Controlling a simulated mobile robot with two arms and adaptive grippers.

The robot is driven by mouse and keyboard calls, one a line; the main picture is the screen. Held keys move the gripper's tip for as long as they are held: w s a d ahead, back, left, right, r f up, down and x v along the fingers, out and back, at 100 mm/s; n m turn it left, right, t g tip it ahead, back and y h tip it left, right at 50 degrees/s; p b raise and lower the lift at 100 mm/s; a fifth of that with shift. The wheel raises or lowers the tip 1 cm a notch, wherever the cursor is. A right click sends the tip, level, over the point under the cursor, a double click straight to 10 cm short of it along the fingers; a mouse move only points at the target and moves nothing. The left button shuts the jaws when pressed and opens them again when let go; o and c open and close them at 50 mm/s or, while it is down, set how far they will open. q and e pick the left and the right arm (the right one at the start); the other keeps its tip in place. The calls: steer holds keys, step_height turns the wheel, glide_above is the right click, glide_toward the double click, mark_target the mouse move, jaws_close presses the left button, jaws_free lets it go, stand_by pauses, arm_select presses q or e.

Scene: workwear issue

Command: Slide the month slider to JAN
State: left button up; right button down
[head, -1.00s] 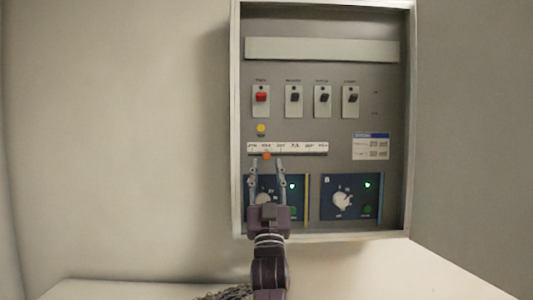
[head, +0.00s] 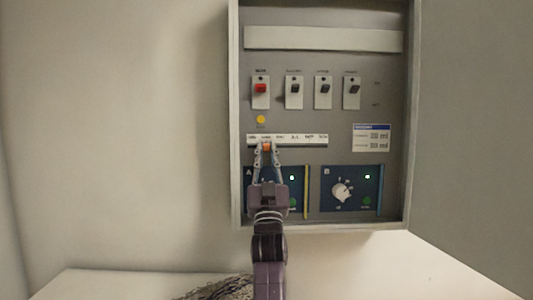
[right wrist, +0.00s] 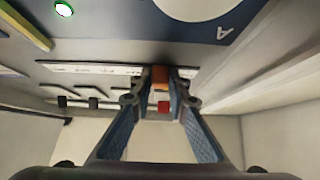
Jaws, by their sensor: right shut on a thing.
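The month slider's orange knob (head: 267,147) sits on the white month strip (head: 301,139), near the second label from the left. The labels are too small to read surely; the leftmost one looks like JAN. My right gripper (head: 266,148) is shut on the orange knob, one finger on each side. In the right wrist view the knob (right wrist: 160,77) shows between the fingertips (right wrist: 161,86), with the strip (right wrist: 105,71) running sideways behind it. My left gripper is in neither view.
The strip is in an open wall cabinet (head: 235,120). Above it are a yellow button (head: 261,119), a red switch (head: 261,89) and several dark switches. Below are blue dial panels, the left partly hidden by my gripper; the right one has a white dial (head: 341,192).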

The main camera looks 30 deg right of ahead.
steer(key=shift+w+a, duration=0.1)
steer(key=w+a+b, duration=0.2)
steer(key=a+b, duration=0.1)
steer(key=shift+a+f, duration=0.15)
steer(key=shift+a, duration=0.05)
steer(key=shift+w+a, duration=0.1)
steer(key=shift+a, duration=0.05)
steer(key=c, duration=1.9)
jaws_free()
steer(key=shift+o, duration=0.3)
steer(key=shift+r, duration=0.2)
